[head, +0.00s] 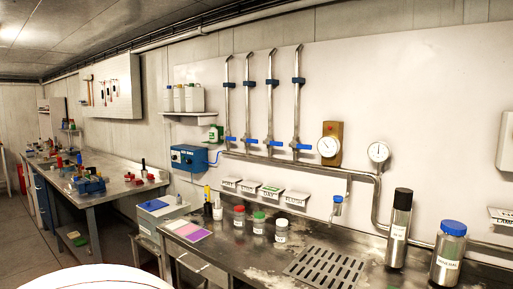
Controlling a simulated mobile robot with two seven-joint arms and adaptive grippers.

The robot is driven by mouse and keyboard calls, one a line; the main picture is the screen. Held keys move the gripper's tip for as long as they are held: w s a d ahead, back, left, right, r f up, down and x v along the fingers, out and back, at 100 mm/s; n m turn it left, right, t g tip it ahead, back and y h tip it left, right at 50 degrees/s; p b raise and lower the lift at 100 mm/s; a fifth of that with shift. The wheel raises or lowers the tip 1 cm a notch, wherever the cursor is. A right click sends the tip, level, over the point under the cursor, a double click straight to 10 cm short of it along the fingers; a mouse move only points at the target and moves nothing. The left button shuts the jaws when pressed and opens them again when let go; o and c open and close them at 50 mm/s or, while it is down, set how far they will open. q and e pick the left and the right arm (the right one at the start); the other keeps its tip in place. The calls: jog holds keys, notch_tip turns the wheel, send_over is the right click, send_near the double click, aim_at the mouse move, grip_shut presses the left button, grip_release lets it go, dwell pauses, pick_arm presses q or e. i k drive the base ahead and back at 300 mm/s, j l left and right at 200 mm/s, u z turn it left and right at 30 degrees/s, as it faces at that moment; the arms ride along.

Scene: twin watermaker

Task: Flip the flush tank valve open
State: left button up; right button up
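Several steel pipes stand upright against the white wall panel, each with a blue lever near its foot. From left to right these are a first lever (231,139), a second lever (252,141), a third lever (275,143) and a rightmost lever (302,146). The levers look roughly level, pointing right, across their pipes. A small blue-topped tap (337,199) hangs below the horizontal pipe. Neither of my grippers is in view.
A steel counter (225,258) with a drain grate (325,266) runs below the pipes. Jars with red (239,216) and green (258,222) lids, a black-topped cylinder (399,230) and a blue-lidded canister (449,253) stand on it. Two gauges hang right of the levers.

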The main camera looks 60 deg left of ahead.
aim_at(299, 146)
jog(key=u, duration=1.45)
jog(key=i+j+u, duration=0.15)
jog(key=k+j, duration=0.05)
